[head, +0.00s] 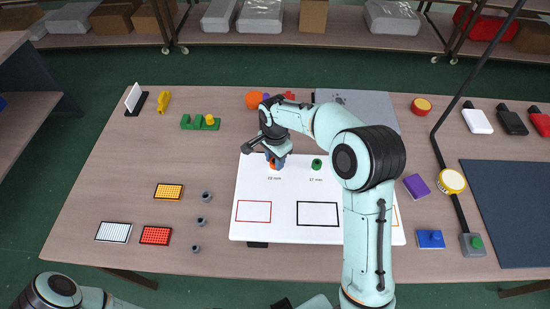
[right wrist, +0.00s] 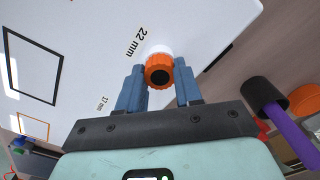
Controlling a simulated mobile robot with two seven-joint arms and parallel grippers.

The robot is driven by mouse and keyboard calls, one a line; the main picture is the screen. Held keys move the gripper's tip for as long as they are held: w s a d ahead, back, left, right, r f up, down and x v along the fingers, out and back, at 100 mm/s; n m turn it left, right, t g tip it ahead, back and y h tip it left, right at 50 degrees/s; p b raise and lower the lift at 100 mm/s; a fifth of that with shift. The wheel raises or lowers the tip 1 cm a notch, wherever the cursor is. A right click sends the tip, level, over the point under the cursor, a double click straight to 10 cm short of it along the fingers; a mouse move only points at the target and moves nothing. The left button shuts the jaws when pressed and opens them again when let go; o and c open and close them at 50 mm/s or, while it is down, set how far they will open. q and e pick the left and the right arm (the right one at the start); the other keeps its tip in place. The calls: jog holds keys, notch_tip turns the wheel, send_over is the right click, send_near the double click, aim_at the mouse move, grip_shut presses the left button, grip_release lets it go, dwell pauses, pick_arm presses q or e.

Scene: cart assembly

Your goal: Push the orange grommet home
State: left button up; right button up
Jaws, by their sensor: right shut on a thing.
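The orange grommet (right wrist: 159,72) is ribbed with a dark round centre and sits between the two blue fingers of my right gripper (right wrist: 159,88). A white rim shows behind it, against the white board; I cannot tell how deep it sits. In the head view the orange grommet (head: 272,165) is mostly covered by my right gripper (head: 275,160), just above the "22 mm" label on the white board (head: 270,185). My right gripper is shut on the grommet. Only links of my left arm show at the lower left; its gripper is out of view.
A green grommet (head: 317,164) stands by the "17 mm" label. Small grey cups (head: 201,221) and orange, red and white grids (head: 155,235) lie left of the board. The table's left middle is clear.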

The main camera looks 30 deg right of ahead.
jog(key=o, duration=1.1)
pick_arm(q)
jog(key=shift+w+r+p, duration=0.7)
jog(key=shift+w+r, duration=0.05)
jog(key=shift+r, duration=0.2)
pick_arm(e)
notch_tip(320, 180, up, 13)
jog(key=shift+r, duration=0.15)
